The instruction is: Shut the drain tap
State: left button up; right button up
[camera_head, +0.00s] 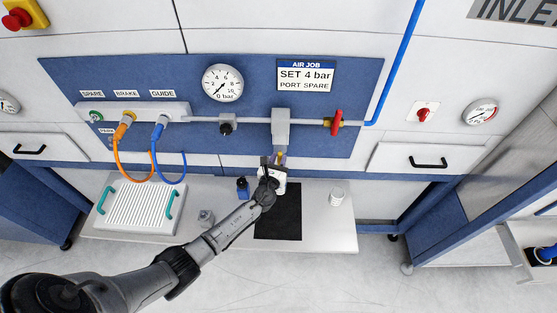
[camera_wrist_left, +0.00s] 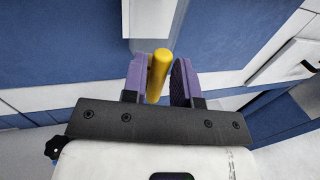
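The drain tap (camera_wrist_left: 158,74) shows as a yellow lever below a pale grey vertical body (camera_head: 280,128) on the blue panel. My left gripper (camera_head: 279,162) is just under that body in the head view, partly hiding the tap. In the left wrist view the purple fingers of the left gripper (camera_wrist_left: 161,82) stand apart on either side of the yellow lever. The lever is close to the left finger, and a narrow gap shows to the right finger. I cannot tell whether the left finger touches it. My right gripper is in neither view.
A red-handled valve (camera_head: 337,122) sits on the pipe to the right. A gauge (camera_head: 222,83) and AIR JOB sign (camera_head: 306,76) are above.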

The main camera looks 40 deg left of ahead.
pick_arm(q)
grip_shut()
jog(key=shift+f+n+b, duration=0.2)
jog(key=shift+n+b, duration=0.1)
jog(key=shift+b, duration=0.2)
jog(key=a+f+n+y+b, duration=0.1)
jog(key=n+y+b, duration=0.1)
jog(key=n+b, duration=0.5)
jog(key=s+a+f+n+y+b, duration=0.1)
jog(key=n+b, duration=0.5)
jog(key=b, duration=0.6)
jog(key=s+a+f+n+y+b, duration=0.1)
jog(key=f+n+y+b, duration=0.1)
jog(key=n+b, duration=0.5)
jog(key=shift+s+f+n+y+b, duration=0.1)
jog(key=shift+f+n+y+b, duration=0.35)
jog(key=shift+b, duration=0.9)
jog(key=shift+r, duration=0.25)
jog(key=shift+o, duration=1.7)
grip_release()
jog(key=shift+d, duration=0.1)
